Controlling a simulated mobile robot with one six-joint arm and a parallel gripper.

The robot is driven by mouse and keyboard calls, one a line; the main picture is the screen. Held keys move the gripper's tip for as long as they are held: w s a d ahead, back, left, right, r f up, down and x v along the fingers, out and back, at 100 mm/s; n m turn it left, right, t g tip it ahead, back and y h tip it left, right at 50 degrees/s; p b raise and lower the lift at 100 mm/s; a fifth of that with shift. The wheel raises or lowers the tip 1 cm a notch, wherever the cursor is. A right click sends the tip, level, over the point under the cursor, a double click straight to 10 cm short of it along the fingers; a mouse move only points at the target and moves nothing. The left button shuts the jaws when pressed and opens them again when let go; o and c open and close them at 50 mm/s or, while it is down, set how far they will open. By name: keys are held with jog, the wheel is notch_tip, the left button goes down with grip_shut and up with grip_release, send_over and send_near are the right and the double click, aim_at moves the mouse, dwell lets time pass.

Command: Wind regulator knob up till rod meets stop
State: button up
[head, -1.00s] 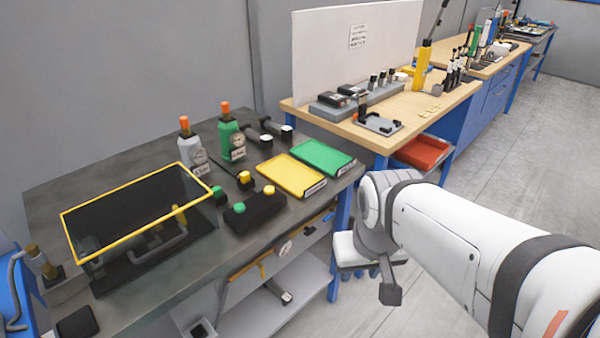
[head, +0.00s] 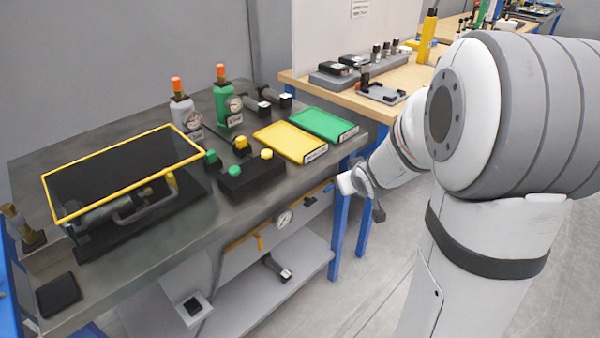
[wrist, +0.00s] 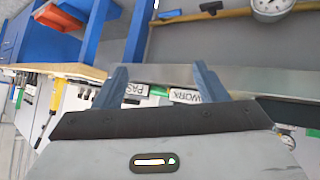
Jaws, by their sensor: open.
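I cannot tell which part is the regulator knob. A cylinder (head: 110,213) lies under the yellow-framed clear guard (head: 120,168); its rod and stop are unclear. My gripper (wrist: 160,75) is open and empty, by the bench's front right corner; its fingers are indistinct in the head view.
A black button box (head: 250,180) and yellow (head: 290,142) and green (head: 323,125) trays stand on the bench. A blue handle (wrist: 170,14) sits on the pipe. A lower shelf (head: 262,290) holds a dark part. A wooden bench (head: 350,119) stands behind.

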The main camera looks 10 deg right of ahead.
jog(key=w+f+n+t+y+b, duration=0.35)
jog(key=w+f, duration=0.35)
jog(key=f, duration=0.5)
jog(key=t+y+b, duration=0.1)
jog(key=y+b, duration=0.3)
jog(key=y, duration=0.4)
send_near(313, 203)
jog(key=x, duration=0.3)
jog(key=shift+n, duration=0.35)
jog(key=b+x, duration=0.1)
jog(key=x, duration=0.5)
jog(key=shift+w+a, duration=0.1)
jog(key=shift+c, duration=0.4)
jog(key=c, duration=0.9)
